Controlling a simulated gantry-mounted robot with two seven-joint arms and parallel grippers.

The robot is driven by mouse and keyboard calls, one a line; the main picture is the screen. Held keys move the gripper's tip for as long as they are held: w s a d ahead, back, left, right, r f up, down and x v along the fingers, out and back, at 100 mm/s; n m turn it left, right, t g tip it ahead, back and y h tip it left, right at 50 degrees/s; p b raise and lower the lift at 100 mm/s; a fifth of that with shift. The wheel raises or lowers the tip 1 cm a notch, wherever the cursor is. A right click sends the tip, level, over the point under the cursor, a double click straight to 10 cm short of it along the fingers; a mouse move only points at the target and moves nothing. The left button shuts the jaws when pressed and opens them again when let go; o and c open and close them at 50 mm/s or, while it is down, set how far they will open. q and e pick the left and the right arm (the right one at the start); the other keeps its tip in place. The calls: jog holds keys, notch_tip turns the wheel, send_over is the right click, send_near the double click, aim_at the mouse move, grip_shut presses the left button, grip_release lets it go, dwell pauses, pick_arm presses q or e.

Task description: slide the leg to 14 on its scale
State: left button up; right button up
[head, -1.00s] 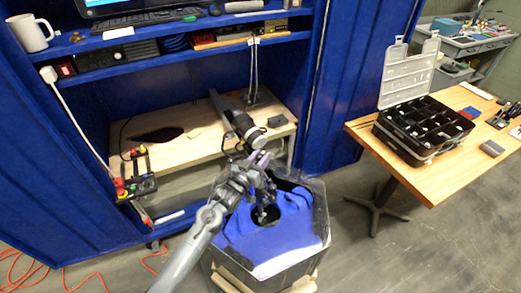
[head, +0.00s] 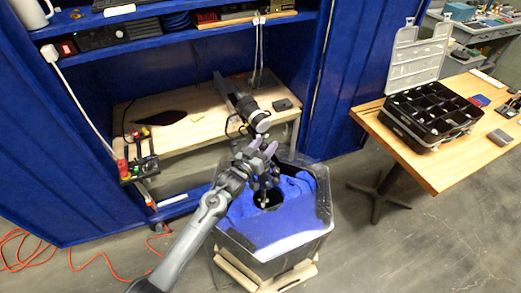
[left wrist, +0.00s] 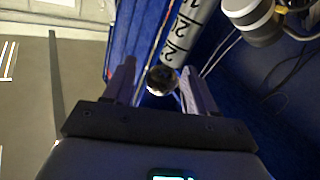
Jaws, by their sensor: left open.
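My left gripper (head: 263,148) is open, with purple-grey fingers, over the tank (head: 318,215) and just below the end of a black-and-silver cylinder (head: 256,117). In the left wrist view the open gripper (left wrist: 157,78) has a round, shiny dark-metal end (left wrist: 162,80) showing between its fingers; I cannot tell whether they touch it. A pale scale strip (left wrist: 188,25) with dark digits runs up from there; the digits are too cropped to read surely. A thin metal leg (head: 264,196) shows below the gripper at the tank's dark opening. My right gripper is out of view.
The tank holds a blue surface and stands before a wooden bench (head: 180,135) in a blue bay. A control box with buttons (head: 138,165) is at left. A table (head: 440,165) with an open organiser case (head: 428,110) stands at right. Orange cable lies on the floor.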

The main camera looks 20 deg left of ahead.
pick_arm(q)
jog(key=s+a, duration=0.2)
jog(key=s, duration=0.8)
jog(key=shift+s+p, duration=0.25)
jog(key=shift+p, duration=0.05)
jog(key=shift+a, duration=0.1)
